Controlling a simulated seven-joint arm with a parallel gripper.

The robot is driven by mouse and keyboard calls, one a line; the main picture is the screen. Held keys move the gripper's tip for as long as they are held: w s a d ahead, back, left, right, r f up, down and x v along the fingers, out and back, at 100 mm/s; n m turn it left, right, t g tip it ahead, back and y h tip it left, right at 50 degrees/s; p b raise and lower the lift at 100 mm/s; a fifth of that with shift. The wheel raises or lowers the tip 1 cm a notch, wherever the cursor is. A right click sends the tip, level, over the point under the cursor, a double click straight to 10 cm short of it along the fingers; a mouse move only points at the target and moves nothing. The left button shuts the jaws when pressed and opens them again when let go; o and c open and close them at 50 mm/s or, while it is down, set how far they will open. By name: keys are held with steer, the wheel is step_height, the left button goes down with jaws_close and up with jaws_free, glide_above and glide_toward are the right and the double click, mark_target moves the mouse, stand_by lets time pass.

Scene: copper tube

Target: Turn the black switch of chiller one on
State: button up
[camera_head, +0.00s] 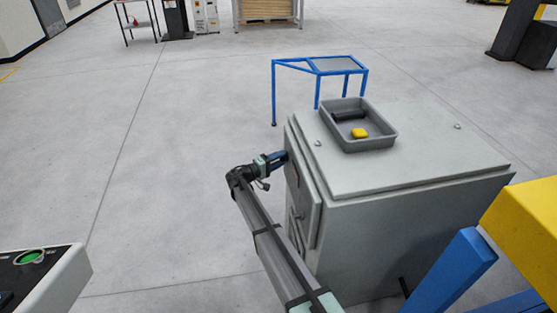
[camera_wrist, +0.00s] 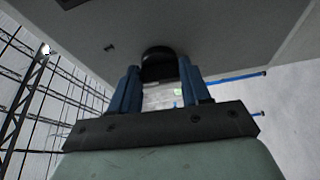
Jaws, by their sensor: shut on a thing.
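The chiller is a grey cabinet (camera_head: 425,160) at the right of the head view. My gripper (camera_head: 283,156) reaches its left-facing front panel near the upper edge. In the wrist view, the black switch (camera_wrist: 158,64) is a rounded knob on the grey panel (camera_wrist: 220,35). My gripper's two blue fingers (camera_wrist: 158,78) stand on either side of the knob and are shut on it. In the head view the switch is hidden, and I cannot tell its turned position.
A grey tray (camera_head: 385,138) with a yellow object (camera_head: 359,133) and a dark object sits on the cabinet. A blue metal frame (camera_head: 320,67) stands behind it. A console with a green button (camera_head: 31,257) is at lower left. The floor left of the cabinet is clear.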

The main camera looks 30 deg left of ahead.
steer(key=shift+w+f+m+t+h, duration=0.1)
steer(key=shift+m+t+h, duration=0.25)
steer(key=shift+m, duration=1.05)
steer(key=shift+f+m+t+h, duration=0.2)
steer(key=shift+m+h, duration=0.3)
steer(key=shift+m, duration=0.9)
steer(key=shift+w+f+m+t+h, duration=0.1)
steer(key=shift+m+t+h, duration=0.25)
steer(key=shift+m, duration=1.05)
steer(key=shift+m+h, duration=0.3)
steer(key=o, duration=1.1)
steer(key=shift+s, duration=0.1)
steer(key=shift+c, duration=0.2)
steer(key=shift+a, duration=0.1)
steer(key=shift+s, duration=0.1)
steer(key=v, duration=1.3)
steer(key=shift+s+a, duration=0.25)
